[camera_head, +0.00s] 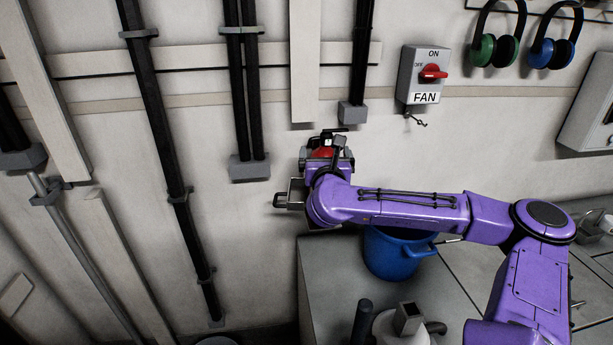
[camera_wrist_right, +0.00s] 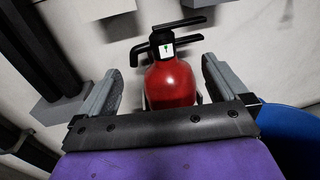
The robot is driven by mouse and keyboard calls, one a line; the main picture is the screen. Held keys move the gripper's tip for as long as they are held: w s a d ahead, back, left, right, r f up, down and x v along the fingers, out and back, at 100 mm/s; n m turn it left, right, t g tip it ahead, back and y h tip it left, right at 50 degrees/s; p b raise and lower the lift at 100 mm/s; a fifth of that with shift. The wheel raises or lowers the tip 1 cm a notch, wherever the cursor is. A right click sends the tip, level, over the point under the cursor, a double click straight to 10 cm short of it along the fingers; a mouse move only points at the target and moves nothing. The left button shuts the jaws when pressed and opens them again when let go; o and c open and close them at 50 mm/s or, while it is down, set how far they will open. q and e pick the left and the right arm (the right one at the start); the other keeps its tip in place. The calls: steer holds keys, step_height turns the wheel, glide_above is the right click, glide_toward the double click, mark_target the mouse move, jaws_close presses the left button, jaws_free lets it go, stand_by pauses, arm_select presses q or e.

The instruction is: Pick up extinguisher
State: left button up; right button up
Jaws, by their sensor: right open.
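The red extinguisher (camera_head: 322,153) with its black handle stands close to the pale wall, partly hidden behind my right gripper (camera_head: 312,178). In the right wrist view the extinguisher (camera_wrist_right: 170,84) is upright between the two grey fingers, with a white label and black levers at its top. My right gripper is open, with one finger on each side of the red body. The extinguisher's lower part is hidden by the gripper's dark front plate. My left gripper is not in view.
A blue bucket (camera_head: 390,258) stands just below my right forearm. Black pipes with grey brackets (camera_head: 249,168) run down the wall to the left. A grey FAN switch box (camera_head: 422,75) with a red knob is at the upper right, beside hanging earmuffs (camera_head: 495,48).

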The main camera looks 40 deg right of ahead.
steer(key=shift+f, duration=0.4)
step_height(320, 180, down, 6)
steer(key=s, duration=0.1)
steer(key=p+x, duration=0.2)
steer(key=x, duration=0.5)
steer(key=shift+w+d+f, duration=0.25)
steer(key=shift+w+f, duration=0.1)
steer(key=shift+f, duration=0.05)
steer(key=shift+s+r, duration=0.1)
steer(key=shift+c, duration=1.2)
steer(key=c, duration=1)
steer(key=shift+a+r, duration=0.1)
steer(key=shift+r, duration=0.15)
steer(key=c, duration=0.5)
steer(key=shift+o, duration=0.2)
steer(key=shift+f, duration=0.1)
